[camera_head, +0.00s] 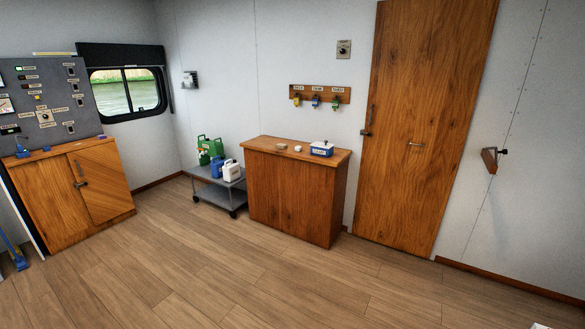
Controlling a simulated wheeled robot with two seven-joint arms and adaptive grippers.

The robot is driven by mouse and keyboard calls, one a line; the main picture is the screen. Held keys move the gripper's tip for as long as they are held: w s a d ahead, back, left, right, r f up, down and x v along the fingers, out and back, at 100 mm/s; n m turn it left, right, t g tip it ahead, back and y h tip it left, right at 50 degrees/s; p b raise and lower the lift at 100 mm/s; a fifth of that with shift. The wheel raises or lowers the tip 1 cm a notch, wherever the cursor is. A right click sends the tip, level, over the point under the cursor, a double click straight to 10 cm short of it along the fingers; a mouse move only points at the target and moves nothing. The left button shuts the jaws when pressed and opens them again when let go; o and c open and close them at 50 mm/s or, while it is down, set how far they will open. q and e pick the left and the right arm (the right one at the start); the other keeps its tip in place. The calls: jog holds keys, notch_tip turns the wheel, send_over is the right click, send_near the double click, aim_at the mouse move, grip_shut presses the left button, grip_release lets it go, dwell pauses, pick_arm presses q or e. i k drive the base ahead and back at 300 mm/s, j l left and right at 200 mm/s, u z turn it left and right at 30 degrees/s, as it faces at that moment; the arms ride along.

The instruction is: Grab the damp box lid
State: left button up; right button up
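A small blue box (321,153) with a white lid (322,145) stands at the right end of the wooden counter (262,143). The lid is on top of the box and has a small dark knob or handle. A label on the front of the box is too small to read. The box is far off across the room, and no gripper is near it.
Small items (282,146) lie on the counter left of the box. A grey wheeled cart (212,187) with jugs stands left of the counter. A wooden door (420,130) is at right. A cabinet (65,195) stands at left. The plank floor between is clear.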

aim_at(325, 145)
jog(key=i, duration=1.9)
jog(key=i+z, duration=0.15)
jog(key=i, duration=0.35)
jog(key=i+j+z, duration=0.15)
jog(key=i, duration=0.3)
jog(key=i+j+z, duration=0.35)
jog(key=i, duration=0.2)
jog(key=i+j+z, duration=0.25)
jog(key=i+z, duration=0.15)
jog(key=i, duration=0.15)
